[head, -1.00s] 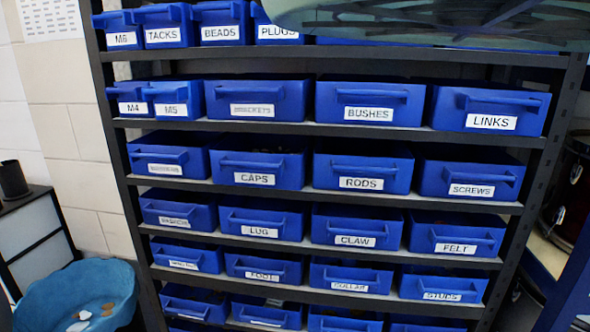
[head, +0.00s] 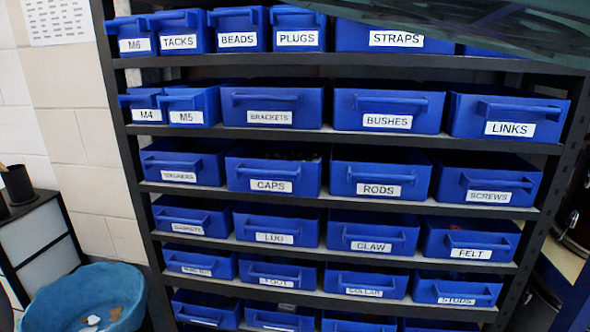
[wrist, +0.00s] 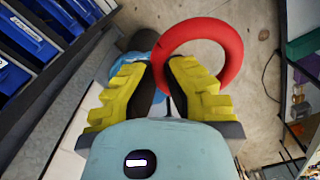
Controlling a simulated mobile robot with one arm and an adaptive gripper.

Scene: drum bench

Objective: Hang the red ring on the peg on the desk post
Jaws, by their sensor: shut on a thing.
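The red ring (wrist: 234,62) is in the wrist view, at the fingertips of my gripper (wrist: 160,68). My gripper has yellow ridged fingers and is shut on the left part of the ring's rim. The rest of the ring sticks out to the right, past the right finger, and the floor shows through its hole. The gripper and the ring are not in the head view. I cannot make out the desk post or its peg in either view.
A dark metal shelf rack (head: 340,139) with several labelled blue bins fills the head view. A blue tub (head: 75,295) with small things inside stands at lower left, by a black-and-white cabinet (head: 40,235). The wrist view shows bare floor (wrist: 262,130) at right.

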